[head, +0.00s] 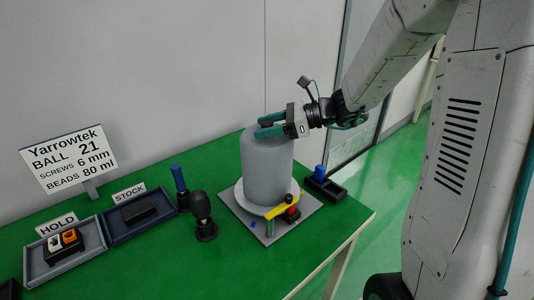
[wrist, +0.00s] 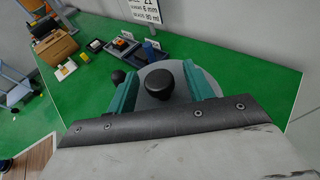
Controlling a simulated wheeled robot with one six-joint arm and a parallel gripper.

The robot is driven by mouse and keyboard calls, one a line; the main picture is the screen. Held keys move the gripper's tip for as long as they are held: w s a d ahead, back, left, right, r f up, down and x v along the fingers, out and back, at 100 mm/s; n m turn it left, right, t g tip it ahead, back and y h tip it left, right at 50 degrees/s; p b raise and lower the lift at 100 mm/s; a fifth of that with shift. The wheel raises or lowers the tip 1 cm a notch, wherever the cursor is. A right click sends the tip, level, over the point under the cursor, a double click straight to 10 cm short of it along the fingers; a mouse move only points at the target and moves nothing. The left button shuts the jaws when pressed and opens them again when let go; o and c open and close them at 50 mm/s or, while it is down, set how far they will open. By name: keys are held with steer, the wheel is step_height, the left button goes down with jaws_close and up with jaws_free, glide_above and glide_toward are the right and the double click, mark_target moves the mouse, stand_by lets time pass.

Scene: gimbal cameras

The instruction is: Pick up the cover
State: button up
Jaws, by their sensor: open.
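The cover is a tall grey cylinder (head: 267,165) with a rounded top, standing upright on a grey base plate (head: 232,205) on the green table. In the wrist view the grey top of the cover (wrist: 205,82) shows with a black round knob (wrist: 159,84) on it. My gripper (head: 268,126) is at the top of the cover. Its two green fingers stand apart on either side of the knob, as the wrist view shows (wrist: 166,92). A gap shows between the fingers and the knob, and the gripper is open and empty.
A yellow clamp (head: 282,207) with a red knob stands by the cover's foot. A small tray with a blue item (head: 320,172) is to its right. A black ball-headed stand (head: 203,213), a blue-handled tool (head: 179,182), the STOCK tray (head: 118,232) and HOLD tray (head: 38,270) are left.

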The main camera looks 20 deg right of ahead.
jaws_close()
